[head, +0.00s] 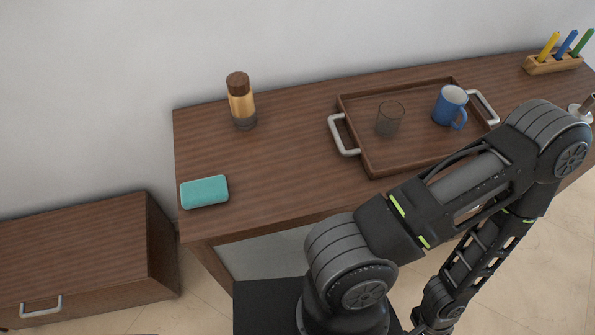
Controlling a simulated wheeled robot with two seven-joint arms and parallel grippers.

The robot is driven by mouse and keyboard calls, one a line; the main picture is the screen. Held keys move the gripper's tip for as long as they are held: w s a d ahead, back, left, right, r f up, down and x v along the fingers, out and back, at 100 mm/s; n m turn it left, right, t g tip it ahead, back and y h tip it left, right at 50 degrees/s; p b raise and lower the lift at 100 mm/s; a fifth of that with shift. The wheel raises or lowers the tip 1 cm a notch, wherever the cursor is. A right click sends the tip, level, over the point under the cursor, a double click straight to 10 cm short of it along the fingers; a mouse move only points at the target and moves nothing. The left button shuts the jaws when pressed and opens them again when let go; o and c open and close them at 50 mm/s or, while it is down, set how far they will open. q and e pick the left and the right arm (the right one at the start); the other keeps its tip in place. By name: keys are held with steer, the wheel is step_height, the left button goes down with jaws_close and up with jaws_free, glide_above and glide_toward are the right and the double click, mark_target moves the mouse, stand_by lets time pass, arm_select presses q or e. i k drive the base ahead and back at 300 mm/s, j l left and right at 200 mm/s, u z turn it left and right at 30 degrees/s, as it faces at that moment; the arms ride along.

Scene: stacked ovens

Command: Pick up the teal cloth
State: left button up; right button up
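The teal cloth (204,192) is a small, thick block with rounded corners. It lies flat near the left front corner of the brown wooden table (270,170). Nothing touches it or covers it. My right arm crosses the lower right of the head view, folded at the elbow, with its far end running down to the bottom edge. I cannot see the fingers of my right gripper. My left arm and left gripper are not in view.
A jar (241,102) stands behind the cloth. A tray (368,166) with handles holds a glass (390,119) and a blue mug (449,105). A pen holder (553,64) stands back right. A low cabinet (75,245) is left. Table space right of the cloth is clear.

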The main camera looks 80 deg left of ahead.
mark_target(213, 190)
steer(key=u, duration=3.8)
steer(key=k+z, duration=0.15)
